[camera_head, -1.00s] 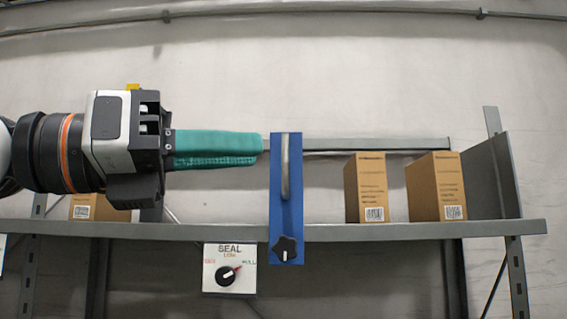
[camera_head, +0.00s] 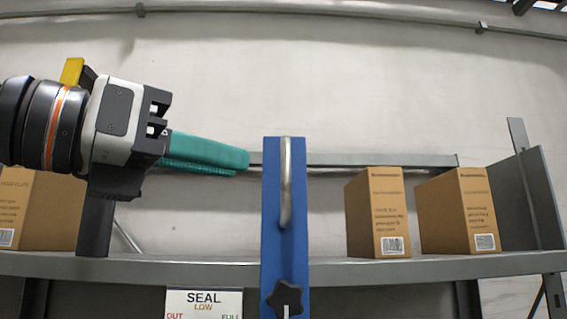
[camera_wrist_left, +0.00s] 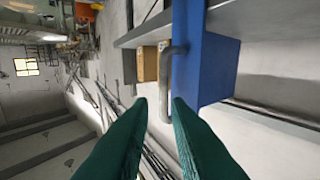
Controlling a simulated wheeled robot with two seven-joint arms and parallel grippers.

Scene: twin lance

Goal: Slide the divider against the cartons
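The blue divider (camera_head: 272,210) stands upright on the grey shelf, with a vertical metal handle (camera_head: 286,185) and a black star knob (camera_head: 284,298) low on its front. Two brown cartons (camera_head: 377,215) and (camera_head: 456,212) stand to its right, apart from it across a gap. My left gripper (camera_head: 245,158) has teal fingers and is just left of the divider, pointing at it. In the left wrist view the fingers (camera_wrist_left: 158,105) are apart with nothing between them. The divider (camera_wrist_left: 205,60) and its handle (camera_wrist_left: 168,70) lie just beyond the fingertips. My right gripper does not show.
The shelf's front edge (camera_head: 140,265) runs across below. A grey upright panel (camera_head: 532,195) closes the right end. Another carton (camera_head: 40,210) stands at the far left, behind my arm. A SEAL sign (camera_head: 204,303) hangs below the shelf.

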